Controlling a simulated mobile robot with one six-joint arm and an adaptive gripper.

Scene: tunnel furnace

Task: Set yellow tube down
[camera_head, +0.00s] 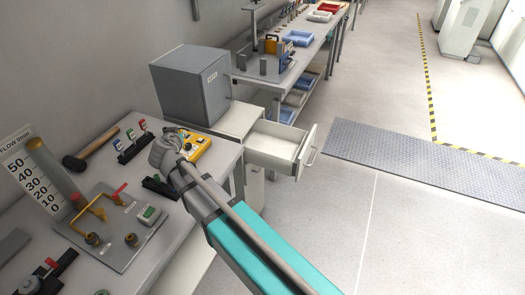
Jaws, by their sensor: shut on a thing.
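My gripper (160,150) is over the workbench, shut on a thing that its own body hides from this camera. I cannot make out a loose yellow tube anywhere in the head view. A yellow box with small knobs (200,150) sits on the bench just right of my gripper, partly behind it. I cannot tell how high my gripper is above the bench top.
A flow meter panel (110,238) with brass pipes, a mallet (88,150) and a rack of coloured items (133,143) are on the bench. A grey cabinet (192,88) stands behind. An open drawer (283,146) juts out at right.

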